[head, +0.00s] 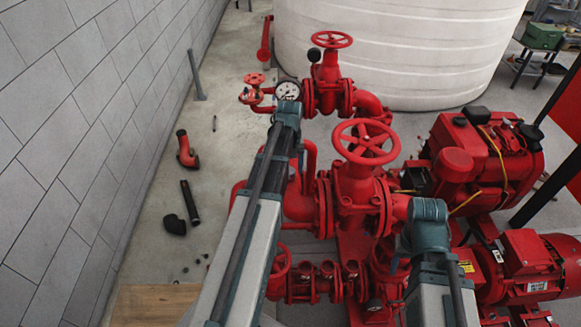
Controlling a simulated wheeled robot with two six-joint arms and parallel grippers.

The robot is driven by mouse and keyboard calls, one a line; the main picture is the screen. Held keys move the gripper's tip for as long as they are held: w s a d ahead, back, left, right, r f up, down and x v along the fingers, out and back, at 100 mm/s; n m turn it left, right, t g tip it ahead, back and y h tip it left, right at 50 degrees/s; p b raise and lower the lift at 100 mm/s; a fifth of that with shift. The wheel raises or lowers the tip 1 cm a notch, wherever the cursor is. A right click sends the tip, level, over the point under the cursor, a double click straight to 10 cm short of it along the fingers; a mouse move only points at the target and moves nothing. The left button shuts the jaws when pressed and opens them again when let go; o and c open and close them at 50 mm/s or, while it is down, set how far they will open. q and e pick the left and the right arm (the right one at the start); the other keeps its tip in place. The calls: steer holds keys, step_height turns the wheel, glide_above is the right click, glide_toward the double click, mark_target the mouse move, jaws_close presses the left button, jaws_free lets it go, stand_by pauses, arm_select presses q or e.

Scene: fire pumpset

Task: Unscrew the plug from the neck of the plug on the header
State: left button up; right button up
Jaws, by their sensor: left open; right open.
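The red header piping (300,205) of the pumpset runs through the middle of the head view. A small dark rounded piece (313,55) sits beside the rear red handwheel (331,39); I cannot tell whether it is the plug. No plug or neck shows clearly elsewhere. My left arm reaches up from the bottom to a teal joint just below the pressure gauge (289,91). My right arm reaches a teal joint right of the middle valve. Neither gripper's fingers show; both are hidden behind the arms or pipework.
A large handwheel (366,142) stands up in the middle. A smaller valve (250,91) sticks out left of the gauge. A red engine (480,160) and motor (528,265) fill the right. Loose pipe pieces (190,201) lie on the floor by the grey wall (75,130).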

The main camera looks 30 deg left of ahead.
arm_select(q)
steer(key=shift+m, duration=0.7)
steer(key=shift+r, duration=0.1)
jaws_close()
steer(key=n, duration=0.4)
steer(key=shift+n, duration=0.3)
steer(key=shift+n, duration=0.4)
steer(key=n, duration=0.3)
steer(key=shift+n, duration=0.4)
